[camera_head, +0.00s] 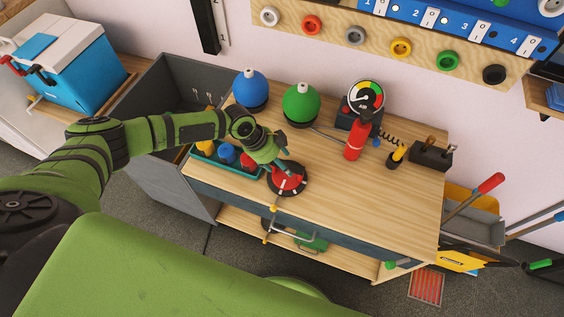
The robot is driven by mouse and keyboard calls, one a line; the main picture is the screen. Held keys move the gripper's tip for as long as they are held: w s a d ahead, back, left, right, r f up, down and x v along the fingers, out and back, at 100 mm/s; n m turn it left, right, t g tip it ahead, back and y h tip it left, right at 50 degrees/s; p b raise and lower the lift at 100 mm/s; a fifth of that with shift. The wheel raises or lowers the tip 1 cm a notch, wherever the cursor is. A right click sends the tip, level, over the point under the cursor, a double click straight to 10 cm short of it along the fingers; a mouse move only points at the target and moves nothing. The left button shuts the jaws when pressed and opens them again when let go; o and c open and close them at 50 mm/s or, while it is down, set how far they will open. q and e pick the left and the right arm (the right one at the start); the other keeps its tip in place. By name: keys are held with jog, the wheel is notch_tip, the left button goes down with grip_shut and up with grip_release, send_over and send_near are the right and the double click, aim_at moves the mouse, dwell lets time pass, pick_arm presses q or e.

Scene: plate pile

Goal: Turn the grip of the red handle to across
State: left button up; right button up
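A red handle (290,181) sits on a dark round base with pale marks, near the front edge of the wooden workbench (350,205). My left arm comes in from the left, and my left gripper (283,168) is right over the red handle, with its fingers at the handle's top. The gripper partly hides the handle, so I cannot tell whether its fingers close on the grip or which way the grip lies. My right gripper is not in view.
A teal tray (228,166) with small items lies left of the handle. Blue (250,87) and green (301,103) domed objects, a red cylinder (356,140) and a gauge (366,97) stand farther back. The bench's front right is clear.

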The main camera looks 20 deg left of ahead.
pick_arm(q)
jog(key=shift+x, duration=0.85)
jog(key=c, duration=1.2)
jog(key=shift+o, duration=0.2)
